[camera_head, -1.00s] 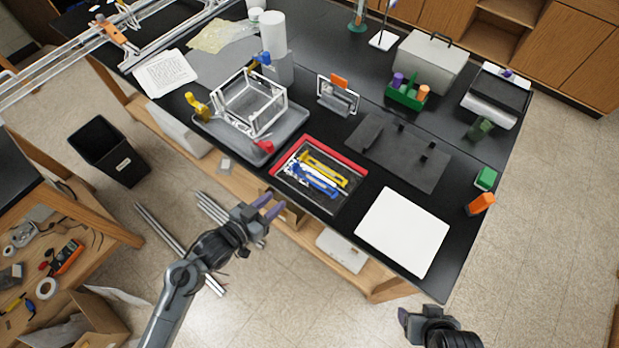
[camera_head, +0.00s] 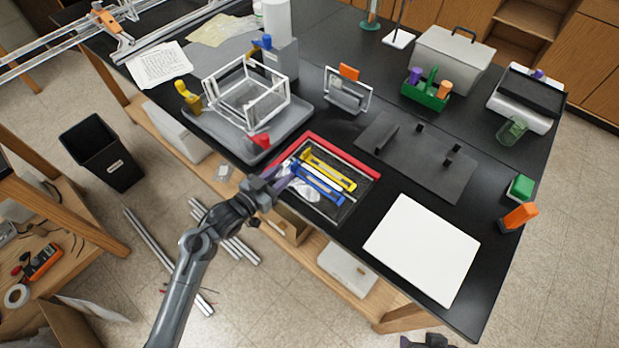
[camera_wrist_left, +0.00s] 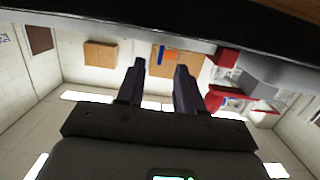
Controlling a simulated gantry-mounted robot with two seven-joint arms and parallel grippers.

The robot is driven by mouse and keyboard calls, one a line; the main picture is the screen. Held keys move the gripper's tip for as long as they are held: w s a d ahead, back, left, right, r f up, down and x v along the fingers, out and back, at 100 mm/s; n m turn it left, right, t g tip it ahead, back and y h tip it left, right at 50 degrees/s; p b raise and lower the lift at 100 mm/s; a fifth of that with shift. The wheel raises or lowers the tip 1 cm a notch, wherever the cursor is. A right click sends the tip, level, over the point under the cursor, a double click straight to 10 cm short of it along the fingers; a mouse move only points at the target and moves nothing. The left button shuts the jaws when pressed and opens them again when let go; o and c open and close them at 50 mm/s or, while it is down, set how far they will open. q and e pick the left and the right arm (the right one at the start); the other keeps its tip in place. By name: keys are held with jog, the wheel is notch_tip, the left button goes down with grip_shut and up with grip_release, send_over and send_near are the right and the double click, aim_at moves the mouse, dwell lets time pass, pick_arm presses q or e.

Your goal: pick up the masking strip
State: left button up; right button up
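A dark tray with a red rim (camera_head: 345,155) lies near the table's front edge in the head view. In it are a yellow strip-like piece (camera_head: 328,170), a blue one (camera_head: 320,184) and whitish pieces (camera_head: 304,188). I cannot tell which is the masking strip. My left gripper (camera_head: 284,179) is at the tray's left front side, by the whitish pieces; contact cannot be told. Its two dark fingers stand apart with nothing between them in the left wrist view (camera_wrist_left: 160,78). My right gripper (camera_head: 430,342) is cut off at the bottom edge.
A grey tray with a white frame (camera_head: 246,95) stands to the left, its red clamp (camera_head: 260,141) close to my left gripper. A white board (camera_head: 422,248) lies to the right, and a dark plate with pegs (camera_head: 420,155) behind. A small holder (camera_head: 347,92) stands behind the red-rimmed tray.

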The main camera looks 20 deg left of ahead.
aim_at(295, 164)
pick_arm(q)
jog(key=shift+b+x, duration=0.35)
jog(key=shift+x, duration=2.85)
grip_shut()
